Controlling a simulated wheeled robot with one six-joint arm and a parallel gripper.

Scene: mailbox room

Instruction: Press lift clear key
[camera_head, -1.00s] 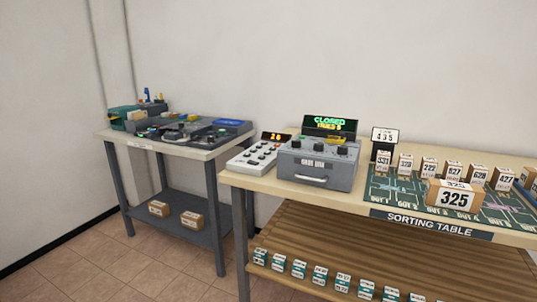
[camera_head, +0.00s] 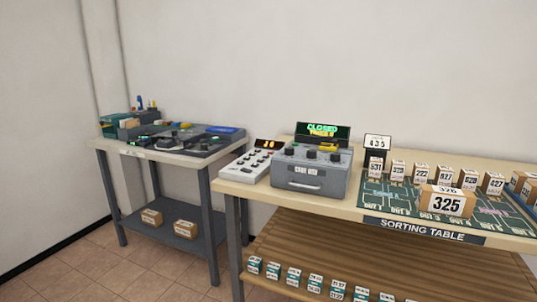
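A white keypad box (camera_head: 248,166) with several dark keys stands at the left end of the sorting table. A small amber display (camera_head: 268,143) stands at its back and seems to read 26. The keys are too small for me to read, so I cannot tell which one is the lift clear key. A grey machine (camera_head: 311,170) with dark knobs, a yellow part and a front handle stands just right of the keypad. Its green and yellow screen (camera_head: 322,131) reads CLOSED on top. My gripper is not in view.
The sorting table (camera_head: 345,208) holds a green board (camera_head: 374,197), several numbered boxes, a large box marked 325 (camera_head: 446,202) and a 435 sign (camera_head: 377,142). A second table (camera_head: 172,155) with equipment stands left. Tiled floor (camera_head: 95,270) is clear at front left.

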